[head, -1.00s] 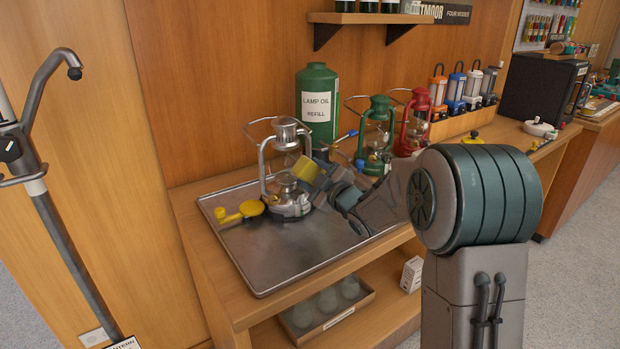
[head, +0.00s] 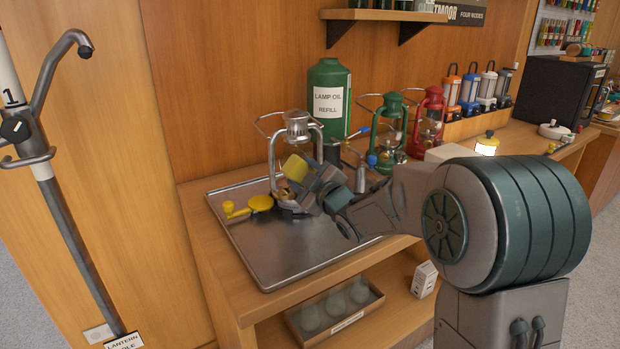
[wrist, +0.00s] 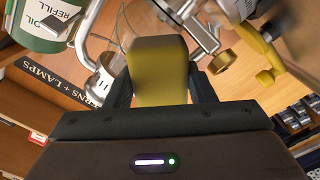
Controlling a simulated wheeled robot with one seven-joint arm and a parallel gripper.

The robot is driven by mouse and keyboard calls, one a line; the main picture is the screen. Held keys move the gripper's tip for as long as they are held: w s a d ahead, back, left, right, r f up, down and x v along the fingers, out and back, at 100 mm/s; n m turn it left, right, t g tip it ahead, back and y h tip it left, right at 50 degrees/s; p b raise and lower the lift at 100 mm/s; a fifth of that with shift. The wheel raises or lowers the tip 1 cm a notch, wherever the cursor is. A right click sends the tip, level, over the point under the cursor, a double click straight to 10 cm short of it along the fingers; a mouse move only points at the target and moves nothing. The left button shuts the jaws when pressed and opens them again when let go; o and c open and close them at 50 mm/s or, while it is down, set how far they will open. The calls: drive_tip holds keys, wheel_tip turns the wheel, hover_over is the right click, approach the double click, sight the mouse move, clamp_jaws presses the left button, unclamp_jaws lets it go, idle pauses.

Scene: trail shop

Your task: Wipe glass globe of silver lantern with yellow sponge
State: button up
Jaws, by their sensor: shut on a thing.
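The silver lantern (head: 298,127) stands upright on the metal tray (head: 262,262), its wire handle raised. My gripper (head: 308,180) is shut on the yellow sponge (head: 295,168), which is at the front right of the lantern, at globe height. The sponge and gripper cover most of the glass globe in the head view, and I cannot tell whether the sponge touches it. In the wrist view the sponge (wrist: 159,70) sits between my two fingers, with a dark area on its upper end. Silver lantern parts (wrist: 202,30) show beside it.
A yellow-knobbed item (head: 260,203) lies on the tray left of the lantern. A green lamp oil canister (head: 326,75), a green lantern (head: 390,130) and a red lantern (head: 430,110) stand behind and right. The tray's front is clear. A hooked pole (head: 60,200) stands at left.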

drive_tip(key=shift+a, duration=0.15)
drive_tip(key=shift+s+d+f, duration=0.1)
drive_tip(key=shift+s+d, duration=0.1)
drive_tip(key=shift+s, duration=0.2)
drive_tip(key=shift+b+v, duration=1)
drive_tip(key=shift+v, duration=1.55)
drive_tip(key=shift+d, duration=0.15)
drive_tip(key=v, duration=0.2)
drive_tip(key=shift+s+d, duration=0.25)
drive_tip(key=shift+s, duration=0.1)
drive_tip(key=shift+w+a, duration=0.1)
